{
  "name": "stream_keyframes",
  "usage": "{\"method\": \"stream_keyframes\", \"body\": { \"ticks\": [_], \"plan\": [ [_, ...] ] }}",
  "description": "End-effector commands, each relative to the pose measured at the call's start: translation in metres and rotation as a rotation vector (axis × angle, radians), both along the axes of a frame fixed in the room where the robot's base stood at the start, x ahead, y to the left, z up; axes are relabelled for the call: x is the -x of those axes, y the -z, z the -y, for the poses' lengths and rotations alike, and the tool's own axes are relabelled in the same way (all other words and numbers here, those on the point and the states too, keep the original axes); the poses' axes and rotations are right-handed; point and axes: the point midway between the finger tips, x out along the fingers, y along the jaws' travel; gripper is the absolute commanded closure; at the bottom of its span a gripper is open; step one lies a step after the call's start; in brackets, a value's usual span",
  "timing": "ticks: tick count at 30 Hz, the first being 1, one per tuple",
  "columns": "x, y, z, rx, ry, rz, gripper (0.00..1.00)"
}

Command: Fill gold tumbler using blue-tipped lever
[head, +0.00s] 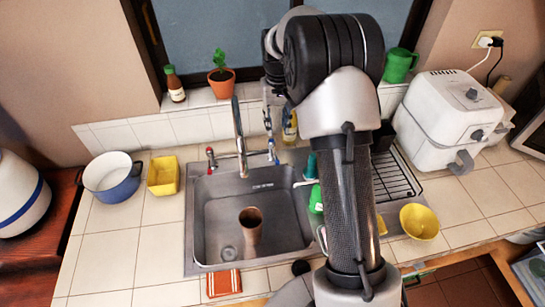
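The gold tumbler (251,226), copper-toned, stands in the sink basin toward its front. The tall chrome faucet (239,135) rises behind the basin, and its spout end is hard to make out. The blue-tipped lever (272,152) is right of the faucet, and the red-tipped lever (211,157) is left of it. My gripper (269,126) points down just above and behind the blue-tipped lever. It is small and seen edge-on, so its opening and any contact with the lever are unclear. No water stream shows.
A blue pot (113,182) and yellow square container (163,176) stand left of the sink (193,240). Green cups, a drying rack (396,180) and a yellow bowl (419,221) are right. A white air fryer (450,115) stands back right. My arm hides the sink's right side.

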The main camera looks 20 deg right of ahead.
Motion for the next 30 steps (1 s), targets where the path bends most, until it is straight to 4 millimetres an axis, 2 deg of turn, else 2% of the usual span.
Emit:
{"method": "stream_keyframes", "body": {
  "ticks": [1,12,18,24,30],
  "plan": [
    [0.001,0.014,0.000,-0.002,0.001,-0.006,0.68],
    [0.001,0.095,-0.001,-0.002,0.003,-0.006,0.68],
    [0.001,0.130,-0.001,-0.002,0.003,-0.004,0.68],
    [0.000,0.147,-0.001,-0.001,0.003,-0.002,0.68],
    [0.000,0.150,0.000,-0.001,0.003,-0.001,0.68]
  ]
}}
